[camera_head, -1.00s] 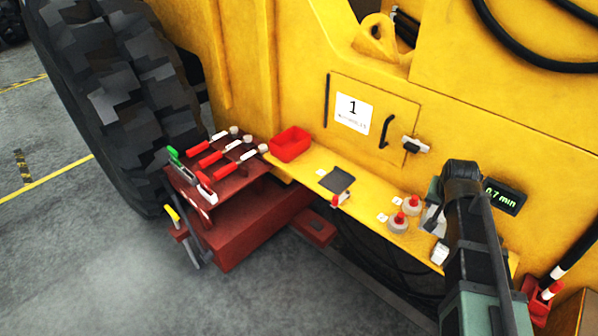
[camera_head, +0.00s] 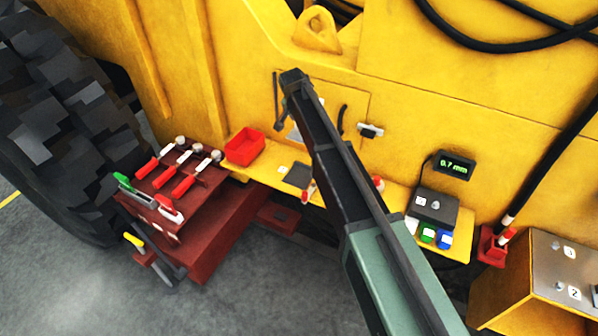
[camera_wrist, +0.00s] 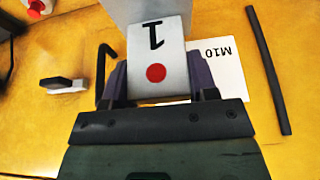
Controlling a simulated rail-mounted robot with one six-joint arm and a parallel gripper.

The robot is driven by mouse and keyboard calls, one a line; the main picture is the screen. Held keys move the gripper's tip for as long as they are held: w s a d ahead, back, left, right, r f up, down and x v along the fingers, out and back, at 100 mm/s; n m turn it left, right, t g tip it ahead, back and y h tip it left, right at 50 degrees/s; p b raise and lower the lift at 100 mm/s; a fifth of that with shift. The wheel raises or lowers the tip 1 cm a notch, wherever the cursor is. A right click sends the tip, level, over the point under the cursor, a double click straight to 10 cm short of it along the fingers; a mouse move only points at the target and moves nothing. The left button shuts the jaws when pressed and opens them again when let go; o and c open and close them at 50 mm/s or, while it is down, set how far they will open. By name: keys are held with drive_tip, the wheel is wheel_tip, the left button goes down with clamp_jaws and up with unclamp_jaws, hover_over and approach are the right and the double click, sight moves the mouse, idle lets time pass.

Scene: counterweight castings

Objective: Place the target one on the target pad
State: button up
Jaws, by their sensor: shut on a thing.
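In the wrist view, my gripper (camera_wrist: 158,78) is shut on a pale grey block (camera_wrist: 158,55) whose white face bears a black "1" and a red dot. The block is between both fingers, in front of the yellow panel. In the head view, my arm crosses the panel door and hides the gripper and the block. A dark square pad (camera_head: 298,175) lies on the yellow shelf (camera_head: 265,176), left of my arm. I cannot tell whether it is the target pad. A red-topped piece (camera_head: 308,193) stands near it. Another red top (camera_head: 378,183) shows beside my arm.
A red bin (camera_head: 245,146) is on the shelf's left end. Red-handled tools lie on a dark red step (camera_head: 175,190). A switch box (camera_head: 433,205) with coloured pieces is at the shelf's right. A door handle (camera_head: 343,119) and latch (camera_head: 370,131) stick out from the panel.

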wheel_tip(320, 180, down, 20)
drive_tip(key=b, duration=1.9)
drive_tip(key=shift+f, duration=0.1)
drive_tip(key=shift+r, duration=0.25)
drive_tip(key=shift+f, duration=0.15)
drive_tip(key=o, duration=1.1)
drive_tip(key=shift+o, duration=0.2)
drive_tip(key=shift+r, duration=0.35)
drive_tip(key=p+v, duration=1.1)
drive_tip(key=shift+s+r, duration=0.2)
drive_tip(key=shift+r, duration=0.1)
